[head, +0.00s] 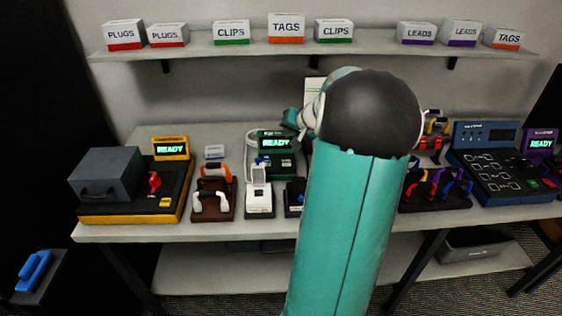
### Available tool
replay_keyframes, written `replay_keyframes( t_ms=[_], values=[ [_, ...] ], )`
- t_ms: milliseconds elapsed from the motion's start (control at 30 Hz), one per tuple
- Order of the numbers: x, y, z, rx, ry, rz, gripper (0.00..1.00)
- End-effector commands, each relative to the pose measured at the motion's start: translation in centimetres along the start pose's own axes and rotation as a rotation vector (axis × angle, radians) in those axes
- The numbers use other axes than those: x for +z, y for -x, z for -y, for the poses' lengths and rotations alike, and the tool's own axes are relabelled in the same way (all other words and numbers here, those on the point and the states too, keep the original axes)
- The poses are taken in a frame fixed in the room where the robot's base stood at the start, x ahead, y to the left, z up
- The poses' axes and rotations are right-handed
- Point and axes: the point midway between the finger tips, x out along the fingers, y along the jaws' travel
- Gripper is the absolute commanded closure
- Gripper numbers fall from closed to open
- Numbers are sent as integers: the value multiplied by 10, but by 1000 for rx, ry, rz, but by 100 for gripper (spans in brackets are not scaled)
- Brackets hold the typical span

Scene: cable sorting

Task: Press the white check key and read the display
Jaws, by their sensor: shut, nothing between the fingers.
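Three small displays read READY in green: one on the yellow-edged station (171,149) at left, one on the dark green station (275,143) in the middle, and one on the purple station (540,143) at far right. A blue console (487,132) at right has a display whose content I cannot read, with green and red keys on its sloped face. I cannot pick out a white check key for certain. My teal arm, with its dark round joint, covers the bench right of the middle station. My gripper's fingers do not show.
The bench (150,232) also carries a grey box (105,174), a rack with orange and white handles (213,192), a white device (259,198) and a rack of coloured leads (436,190). A wall shelf (380,48) holds labelled boxes. A grey bin (480,243) sits below.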

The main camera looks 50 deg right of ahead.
Motion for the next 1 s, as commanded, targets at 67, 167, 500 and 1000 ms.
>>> replay_keyframes(
  t_ms=[67, 167, 500, 1000],
  values=[
    [0, 1, -1, 1, 0, -1, 100],
    [0, 1, -1, 1, -1, -1, 100],
    [14, -21, -13, 0, -2, 3, 100],
    [42, -62, -39, -2, 1, 2, 100]
  ],
)
